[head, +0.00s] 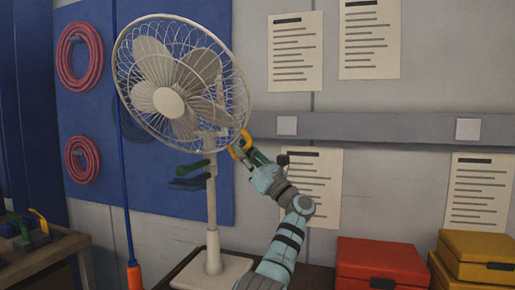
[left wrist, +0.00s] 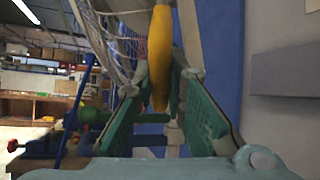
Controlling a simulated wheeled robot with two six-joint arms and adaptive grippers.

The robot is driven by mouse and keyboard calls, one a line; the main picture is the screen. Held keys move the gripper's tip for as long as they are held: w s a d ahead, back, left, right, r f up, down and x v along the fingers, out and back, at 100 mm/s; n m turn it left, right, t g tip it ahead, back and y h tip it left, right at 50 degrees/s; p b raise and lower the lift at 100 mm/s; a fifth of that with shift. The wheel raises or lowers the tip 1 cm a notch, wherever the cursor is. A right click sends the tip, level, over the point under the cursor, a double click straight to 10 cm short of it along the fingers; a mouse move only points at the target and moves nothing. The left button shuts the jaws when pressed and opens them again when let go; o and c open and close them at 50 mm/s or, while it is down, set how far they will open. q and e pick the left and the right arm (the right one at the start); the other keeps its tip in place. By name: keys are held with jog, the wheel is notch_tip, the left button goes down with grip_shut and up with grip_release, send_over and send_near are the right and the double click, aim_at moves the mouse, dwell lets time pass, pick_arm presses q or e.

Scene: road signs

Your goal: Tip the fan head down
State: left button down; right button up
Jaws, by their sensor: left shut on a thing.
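A white standing fan (head: 213,215) is on the left in the head view, on a square base. Its round wire-cage head (head: 180,75) faces forward and to the left, and looks leaned back a little. A yellow handle (head: 242,141) is at the lower right edge of the cage. My left gripper (head: 243,152) is shut on this handle. In the left wrist view the yellow handle (left wrist: 160,55) stands between my green finger pads (left wrist: 165,100). A green lever-like part (head: 193,168) juts left near the fan's neck. My right gripper is not in view.
The fan stands on a dark surface. A red box (head: 382,262) and yellow boxes (head: 478,255) are at the lower right. A blue board (head: 160,180) with red coils (head: 80,57) is behind. A blue pole (head: 123,160) stands left of the fan. A bench (head: 45,258) holds tools.

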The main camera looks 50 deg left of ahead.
pick_arm(q)
jog(key=shift+w+a+g, duration=0.1)
jog(key=shift+g, duration=0.2)
jog(key=c, duration=1.6)
grip_release()
jog(key=v, duration=1.2)
